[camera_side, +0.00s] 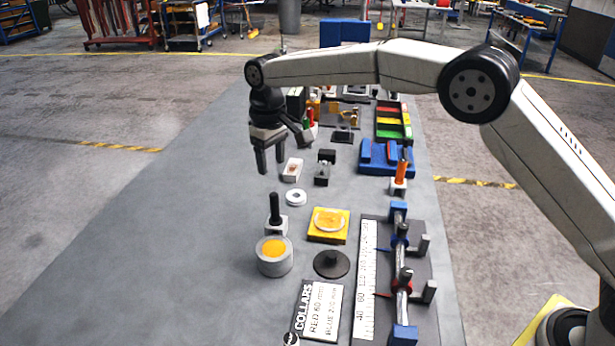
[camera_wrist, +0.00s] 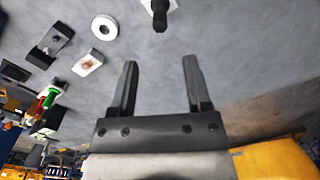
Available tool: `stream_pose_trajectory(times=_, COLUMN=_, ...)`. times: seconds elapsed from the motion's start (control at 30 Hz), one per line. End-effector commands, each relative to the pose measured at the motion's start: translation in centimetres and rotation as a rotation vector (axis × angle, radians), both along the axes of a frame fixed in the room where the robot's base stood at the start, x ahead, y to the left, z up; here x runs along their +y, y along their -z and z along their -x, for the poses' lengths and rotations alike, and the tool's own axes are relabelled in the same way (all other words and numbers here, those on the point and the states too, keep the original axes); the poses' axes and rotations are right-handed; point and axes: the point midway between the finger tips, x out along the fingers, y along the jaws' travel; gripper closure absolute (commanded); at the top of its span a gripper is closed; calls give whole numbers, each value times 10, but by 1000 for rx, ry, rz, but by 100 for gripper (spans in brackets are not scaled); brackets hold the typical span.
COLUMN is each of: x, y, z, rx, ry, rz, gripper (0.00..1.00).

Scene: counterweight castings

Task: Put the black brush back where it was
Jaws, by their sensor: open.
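The black brush (camera_side: 274,208) stands upright in a small white block (camera_side: 276,226) on the grey table, behind a grey cup. It also shows in the wrist view (camera_wrist: 160,14) at the top edge, on its white block (camera_wrist: 172,4). Only the dark upright part of the brush shows; its lower end is hidden in the block. My gripper (camera_side: 271,167) is open and empty, in the air above the table and higher than the brush, apart from it. In the wrist view my two fingers (camera_wrist: 160,64) are spread with only bare table between them.
The grey cup with a yellow-orange top (camera_side: 274,262) stands in front of the brush. A yellow tray (camera_side: 343,236) and a black disc with a knob (camera_side: 331,264) are to its right. A white ring (camera_side: 296,198) lies behind. The table to the left is clear.

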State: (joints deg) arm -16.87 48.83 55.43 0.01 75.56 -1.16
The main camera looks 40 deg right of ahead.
Motion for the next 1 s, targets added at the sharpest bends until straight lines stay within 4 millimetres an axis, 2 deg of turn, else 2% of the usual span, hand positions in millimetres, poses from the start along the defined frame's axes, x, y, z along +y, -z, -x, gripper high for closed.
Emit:
stream_pose_trajectory(times=0.27, x=-4, y=0, z=2, rx=-3, ry=6, rz=-1, gripper=38)
stream_pose_trajectory(times=0.47, x=-20, y=3, z=11, rx=-17, ry=29, rz=-5, gripper=38)
stream_pose_trajectory(times=0.77, x=-61, y=12, z=46, rx=-60, ry=90, rz=-16, gripper=38)
stream_pose_trajectory(times=1.0, x=-94, y=22, z=87, rx=-99, ry=140, rz=-23, gripper=38)
